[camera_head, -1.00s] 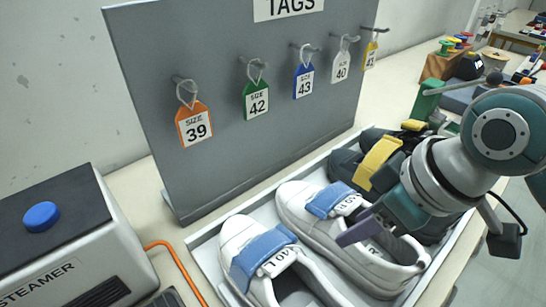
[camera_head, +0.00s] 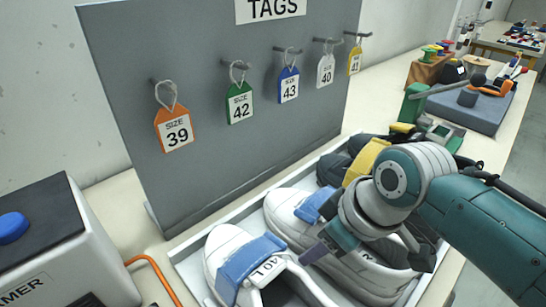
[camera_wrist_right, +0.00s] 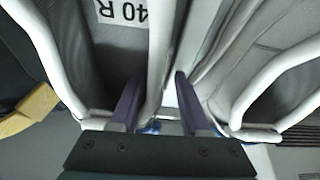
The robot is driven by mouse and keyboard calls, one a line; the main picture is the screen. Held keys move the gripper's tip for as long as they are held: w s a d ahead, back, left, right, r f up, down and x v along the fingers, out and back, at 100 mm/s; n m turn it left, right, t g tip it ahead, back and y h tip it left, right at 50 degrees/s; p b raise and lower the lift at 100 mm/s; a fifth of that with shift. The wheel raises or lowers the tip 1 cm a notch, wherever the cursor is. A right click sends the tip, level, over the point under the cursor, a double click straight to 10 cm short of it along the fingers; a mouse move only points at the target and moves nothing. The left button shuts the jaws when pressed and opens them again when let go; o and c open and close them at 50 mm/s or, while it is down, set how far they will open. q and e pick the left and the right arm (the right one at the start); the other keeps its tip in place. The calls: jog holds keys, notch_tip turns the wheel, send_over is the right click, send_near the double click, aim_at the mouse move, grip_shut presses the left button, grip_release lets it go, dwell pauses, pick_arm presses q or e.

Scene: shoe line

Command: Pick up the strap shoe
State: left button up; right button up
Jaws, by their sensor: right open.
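A white strap shoe (camera_head: 233,247) with a blue strap and a "40 L" label lies in the tray. Beside it to the right is a matching white shoe (camera_head: 284,212) with a blue strap. Its "40 R" label (camera_wrist_right: 120,12) shows upside down in the right wrist view. My right gripper (camera_head: 318,248) is low over the right white shoe, and my wrist hides part of that shoe. In the wrist view the purple fingers of the gripper (camera_wrist_right: 158,88) are apart, with a white shoe edge between them; I cannot tell whether they touch it. My left gripper is out of view.
A dark shoe with a yellow strap (camera_head: 362,163) lies behind my wrist in the white tray (camera_head: 190,262). A grey tag board (camera_head: 210,155) with several coloured size tags stands behind. A steamer (camera_head: 60,245) is at left. Table farther right holds a green tool and a grey mat (camera_head: 480,108).

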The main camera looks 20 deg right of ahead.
jog(key=shift+c, duration=0.3)
grip_shut()
jog(key=shift+r, duration=0.1)
dwell(0.9)
